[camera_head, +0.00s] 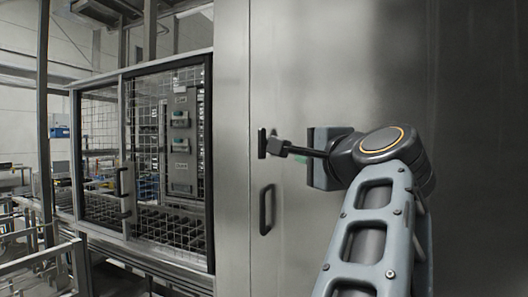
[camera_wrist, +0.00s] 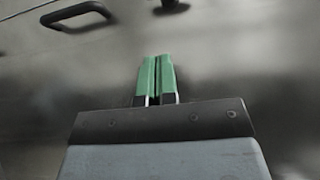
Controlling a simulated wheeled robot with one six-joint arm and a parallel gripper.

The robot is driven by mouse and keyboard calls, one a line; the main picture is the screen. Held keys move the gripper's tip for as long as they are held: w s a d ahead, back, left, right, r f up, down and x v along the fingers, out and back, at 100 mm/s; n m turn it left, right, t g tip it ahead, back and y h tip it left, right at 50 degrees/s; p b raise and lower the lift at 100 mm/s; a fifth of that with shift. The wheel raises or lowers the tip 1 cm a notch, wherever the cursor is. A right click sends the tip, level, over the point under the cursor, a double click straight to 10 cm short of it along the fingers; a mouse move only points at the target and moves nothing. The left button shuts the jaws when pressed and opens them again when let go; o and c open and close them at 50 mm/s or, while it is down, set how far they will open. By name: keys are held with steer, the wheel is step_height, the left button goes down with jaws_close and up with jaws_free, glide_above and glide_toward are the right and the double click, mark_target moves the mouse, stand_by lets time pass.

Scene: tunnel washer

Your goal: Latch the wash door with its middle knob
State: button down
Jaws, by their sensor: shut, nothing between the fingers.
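The wash door (camera_head: 300,240) is a tall brushed-metal panel filling the right side of the head view. Its small dark middle knob (camera_head: 262,143) sits near the left edge, above a black bar handle (camera_head: 267,210). A dark block on a thin rod lies beside the knob in that picture. My gripper (camera_head: 299,170), with green fingers, is to the right of the knob. In the wrist view, my gripper (camera_wrist: 157,80) is shut and empty, apart from the handle (camera_wrist: 78,15) at upper left.
A mesh-guarded cage (camera_head: 150,160) with a control box stands left of the door, and metal railings (camera_head: 45,260) are at lower left. A metal post (camera_head: 232,150) borders the door's left edge.

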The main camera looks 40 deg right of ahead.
steer(key=p, duration=0.2)
glide_toward(264, 153)
steer(key=w+d, duration=0.3)
steer(key=d, duration=0.1)
steer(key=shift+w+a+r+p, duration=0.1)
steer(key=shift+w+a+p, duration=0.1)
steer(key=shift+w+a, duration=0.25)
steer(key=shift+w+a+p, duration=0.2)
steer(key=shift+w, duration=0.45)
steer(key=shift+w+a+r+p, duration=0.1)
steer(key=shift+w+a+p, duration=0.1)
steer(key=shift+w+a, duration=0.25)
steer(key=shift+w+d, duration=0.1)
steer(key=shift+f, duration=0.15)
steer(key=shift+f+b, duration=0.1)
steer(key=shift+b, duration=0.5)
steer(key=shift+t, duration=0.3)
